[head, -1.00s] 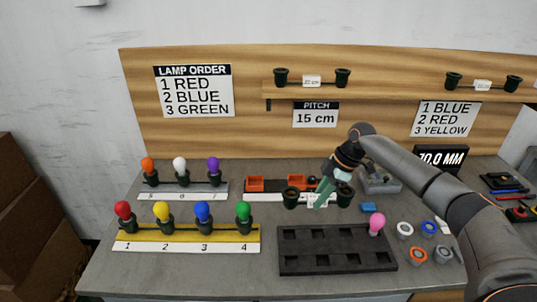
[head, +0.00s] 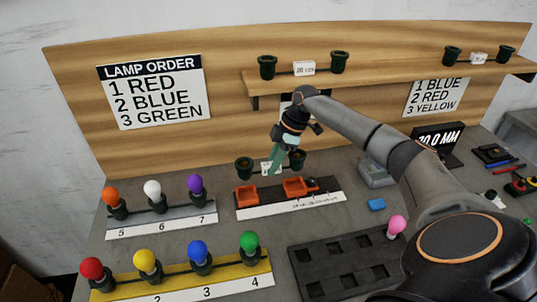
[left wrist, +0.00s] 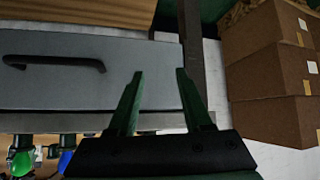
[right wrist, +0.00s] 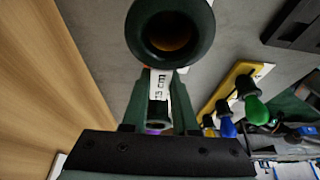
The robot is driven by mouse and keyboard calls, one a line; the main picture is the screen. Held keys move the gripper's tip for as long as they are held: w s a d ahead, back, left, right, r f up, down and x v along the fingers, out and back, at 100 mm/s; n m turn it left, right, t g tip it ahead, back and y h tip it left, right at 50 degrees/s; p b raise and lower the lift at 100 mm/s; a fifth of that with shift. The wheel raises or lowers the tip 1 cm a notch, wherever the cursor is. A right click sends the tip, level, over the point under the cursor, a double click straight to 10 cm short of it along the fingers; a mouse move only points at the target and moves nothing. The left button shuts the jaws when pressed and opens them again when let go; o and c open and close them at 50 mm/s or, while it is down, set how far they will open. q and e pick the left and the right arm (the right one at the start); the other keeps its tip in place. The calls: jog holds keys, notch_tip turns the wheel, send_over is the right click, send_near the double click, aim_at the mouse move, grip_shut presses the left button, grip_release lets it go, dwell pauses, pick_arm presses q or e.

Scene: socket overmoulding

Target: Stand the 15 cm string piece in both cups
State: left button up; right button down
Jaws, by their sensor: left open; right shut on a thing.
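The 15 cm string piece is two dark green sockets (head: 244,168) on a thin bar with a white tag; it also shows in the right wrist view (right wrist: 170,35), tag reading 15 cm. My right gripper (head: 275,160) is shut on it near the tag and holds it above the fixture. The left orange cup (head: 246,196) and right orange cup (head: 294,187) sit on the black-and-white fixture (head: 320,203). In the head view the sockets appear just above and behind the cups, apart from them. My left gripper (left wrist: 155,85) is open and empty before a grey drawer front, away from the piece.
Lamp rows stand on a grey strip (head: 165,230) and a yellow strip (head: 225,270) at left. A dark tray (head: 310,275) with a pink lamp lies in front. A wooden shelf (head: 375,80) with other string pieces is behind. A blue block (head: 376,204) lies right of the fixture.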

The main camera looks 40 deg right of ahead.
jog(key=shift+s, duration=0.1)
jog(key=shift+r, duration=0.1)
jog(key=shift+r+p, duration=0.15)
jog(key=shift+p, duration=0.35)
jog(key=shift+f+b, duration=1.7)
jog(key=shift+f, duration=1.25)
jog(key=shift+p, duration=0.7)
jog(key=shift+f+b, duration=0.9)
jog(key=shift+f, duration=0.7)
jog(key=c, duration=0.6)
grip_release()
